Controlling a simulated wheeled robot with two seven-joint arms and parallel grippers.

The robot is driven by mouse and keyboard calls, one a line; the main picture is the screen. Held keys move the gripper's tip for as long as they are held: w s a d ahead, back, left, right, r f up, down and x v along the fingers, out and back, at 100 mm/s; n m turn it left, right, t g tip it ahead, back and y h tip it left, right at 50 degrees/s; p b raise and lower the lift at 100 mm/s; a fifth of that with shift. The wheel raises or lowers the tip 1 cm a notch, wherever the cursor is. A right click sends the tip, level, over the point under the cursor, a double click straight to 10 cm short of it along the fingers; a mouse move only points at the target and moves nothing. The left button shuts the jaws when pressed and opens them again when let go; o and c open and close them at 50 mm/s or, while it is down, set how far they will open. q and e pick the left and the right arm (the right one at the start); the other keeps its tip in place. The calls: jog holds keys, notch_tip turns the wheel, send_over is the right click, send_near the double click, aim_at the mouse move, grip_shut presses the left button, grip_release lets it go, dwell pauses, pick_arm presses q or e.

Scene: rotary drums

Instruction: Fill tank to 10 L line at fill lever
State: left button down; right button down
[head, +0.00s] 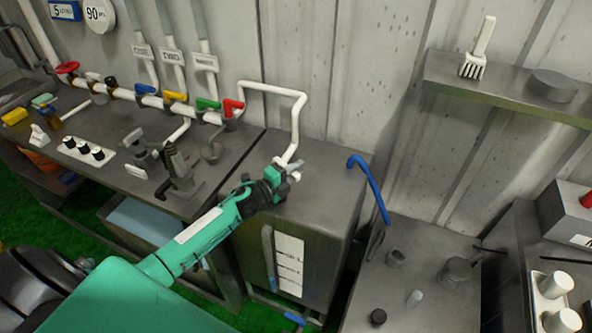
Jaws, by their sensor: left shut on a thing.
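The tank (335,235) is a grey metal box in the middle of the head view. A white level strip with dark markings (289,262) is on its front; the markings and any liquid level are too small to read. A white pipe (300,120) comes down to the tank's top. My left gripper (284,178) is at the pipe's lower end, above the tank top, shut on a small grey lever (295,165). The gripper hides much of the lever and the pipe outlet. My right gripper is not in view.
A bench at left carries a pipe with red, blue, yellow and green valves (207,104), plus levers and knobs. A bent blue pipe (372,188) rises at the tank's right. A shelf (505,88) holds a white brush (478,50). More fixtures stand at lower right.

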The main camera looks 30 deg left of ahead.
pick_arm(q)
jog(key=n+y, duration=0.1)
jog(key=w+t+y, duration=0.1)
jog(key=shift+d+f+n+y+b, duration=0.1)
jog(key=shift+d+n+y+b, duration=0.05)
jog(key=shift+n+y+b, duration=0.25)
jog(key=shift+w+n+y, duration=0.3)
jog(key=shift+n+y, duration=0.2)
jog(key=shift+y, duration=0.1)
jog(key=shift+w+n+y+b, duration=0.45)
jog(key=shift+n+y+b, duration=0.35)
jog(key=shift+y, duration=0.4)
jog(key=shift+w+a+n+y+b, duration=0.3)
jog(key=shift+n+y+b, duration=0.15)
jog(key=shift+y, duration=0.35)
jog(key=c, duration=1.3)
grip_release()
jog(key=shift+s, duration=0.1)
